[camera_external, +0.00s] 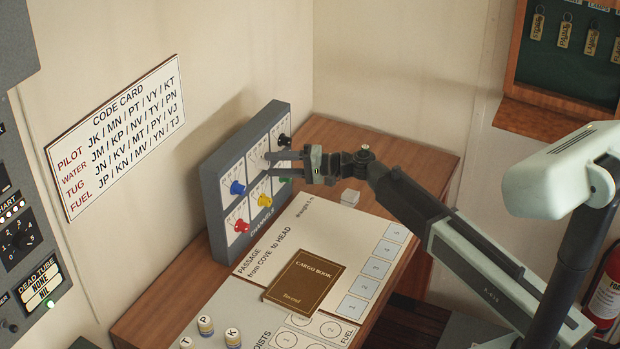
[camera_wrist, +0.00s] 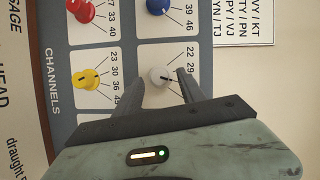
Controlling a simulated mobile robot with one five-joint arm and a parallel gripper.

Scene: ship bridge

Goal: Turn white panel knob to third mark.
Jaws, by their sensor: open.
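The white knob (camera_wrist: 160,76) is on the upright grey channels panel (camera_external: 215,190). In the wrist view it sits between the tips of my gripper (camera_wrist: 160,84), which is open, with one finger on each side. I cannot tell whether the fingers touch it. The numbers 22 and 29 show beside the knob; the marks after them are hidden by a finger. A small dark line shows on the knob, but its exact mark is unclear. In the external view my gripper (camera_external: 285,163) is at the panel's face and mostly hides the white knob.
Near it are blue (camera_external: 237,188), yellow (camera_external: 264,200), red (camera_external: 241,225), black (camera_external: 284,140) and partly hidden green (camera_external: 285,180) knobs. A brown cargo book (camera_external: 305,281), a small white block (camera_external: 350,197) and lettered pegs (camera_external: 205,325) are on the desk. A code card (camera_external: 118,137) is on the wall.

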